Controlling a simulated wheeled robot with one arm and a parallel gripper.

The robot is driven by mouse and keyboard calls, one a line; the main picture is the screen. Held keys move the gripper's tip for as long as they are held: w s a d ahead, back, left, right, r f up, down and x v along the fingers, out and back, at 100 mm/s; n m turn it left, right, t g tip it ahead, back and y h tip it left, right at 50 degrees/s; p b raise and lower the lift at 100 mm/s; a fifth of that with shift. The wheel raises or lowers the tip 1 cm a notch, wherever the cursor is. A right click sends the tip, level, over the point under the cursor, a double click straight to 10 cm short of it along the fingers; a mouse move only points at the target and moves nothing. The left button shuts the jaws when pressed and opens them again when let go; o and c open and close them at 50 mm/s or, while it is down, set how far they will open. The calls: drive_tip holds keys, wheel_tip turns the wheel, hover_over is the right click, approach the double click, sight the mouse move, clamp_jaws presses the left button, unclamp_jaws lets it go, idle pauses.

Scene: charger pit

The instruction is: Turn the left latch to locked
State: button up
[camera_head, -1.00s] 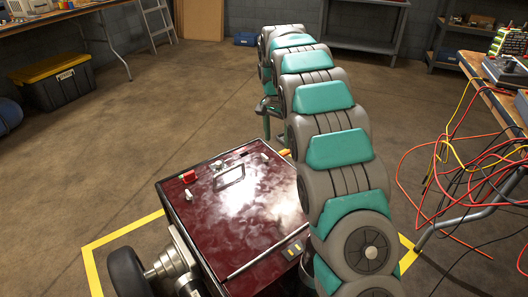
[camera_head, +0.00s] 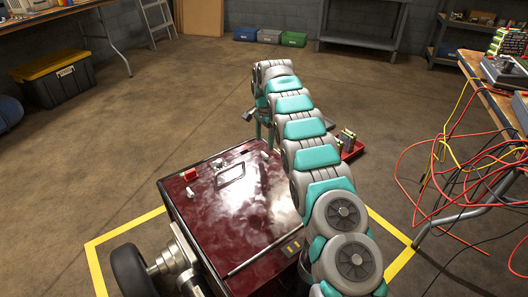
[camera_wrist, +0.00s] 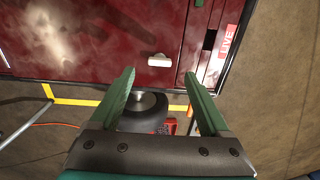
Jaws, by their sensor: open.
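The dark red glossy lid (camera_head: 235,215) of a cart shows in the head view. A small pale latch (camera_head: 188,193) sits near its left edge. Another pale latch (camera_head: 265,155) sits near its far right corner. My gripper (camera_wrist: 160,76) is open and empty, with two green fingers. In the head view it hangs past the lid's far edge, partly hidden by my arm. The wrist view shows one pale latch (camera_wrist: 159,60) on the red panel, just beyond and between the fingertips, with no contact visible. I cannot tell which latch this is.
A label reading LIVE (camera_wrist: 228,42) shows by the panel edge. A red tray (camera_head: 352,149) lies on the floor beyond my arm. Loose cables (camera_head: 460,165) hang at the right.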

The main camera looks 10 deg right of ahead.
sight(264, 154)
wheel_tip(264, 154, down, 6)
drive_tip(key=shift+w+f, duration=0.1)
clamp_jaws()
idle(0.8)
